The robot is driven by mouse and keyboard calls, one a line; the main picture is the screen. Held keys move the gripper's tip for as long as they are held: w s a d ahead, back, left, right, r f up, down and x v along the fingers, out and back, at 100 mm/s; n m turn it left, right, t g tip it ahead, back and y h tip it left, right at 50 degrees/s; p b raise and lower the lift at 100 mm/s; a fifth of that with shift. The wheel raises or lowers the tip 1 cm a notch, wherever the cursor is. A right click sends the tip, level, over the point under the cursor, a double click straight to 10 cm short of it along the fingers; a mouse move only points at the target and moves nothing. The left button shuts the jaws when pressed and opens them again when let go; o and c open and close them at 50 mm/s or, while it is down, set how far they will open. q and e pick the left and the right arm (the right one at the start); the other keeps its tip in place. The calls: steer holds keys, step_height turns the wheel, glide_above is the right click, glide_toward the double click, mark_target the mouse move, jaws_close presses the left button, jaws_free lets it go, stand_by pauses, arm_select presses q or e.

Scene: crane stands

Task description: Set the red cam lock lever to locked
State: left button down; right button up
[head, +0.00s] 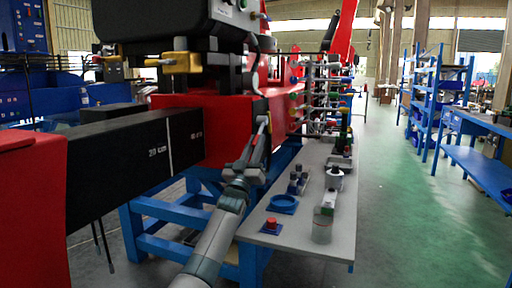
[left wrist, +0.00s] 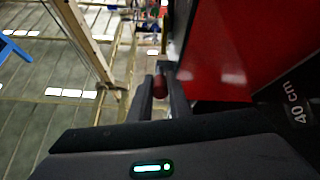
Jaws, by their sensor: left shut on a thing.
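My left gripper (head: 262,124) reaches up from the lower middle in the head view, at the right edge of the red housing. In the left wrist view its two fingers (left wrist: 162,86) are closed around a small red rounded part, the red cam lock lever (left wrist: 160,87). The fingers hide most of the lever, and in the head view I cannot make it out. The red housing (head: 228,128) fills the right side of the left wrist view. Which position the lever is in cannot be told. My right gripper is not in view.
A black beam (head: 110,160) with centimetre marks extends left from the housing. A yellow handle (head: 180,63) sits above it. The green floor farther right is clear.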

arm_select(q)
steer(key=shift+f, duration=0.15)
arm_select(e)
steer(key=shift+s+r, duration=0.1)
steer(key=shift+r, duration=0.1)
arm_select(q)
steer(key=c, duration=1.6)
jaws_free()
steer(key=shift+c, duration=0.2)
steer(key=shift+s, duration=0.1)
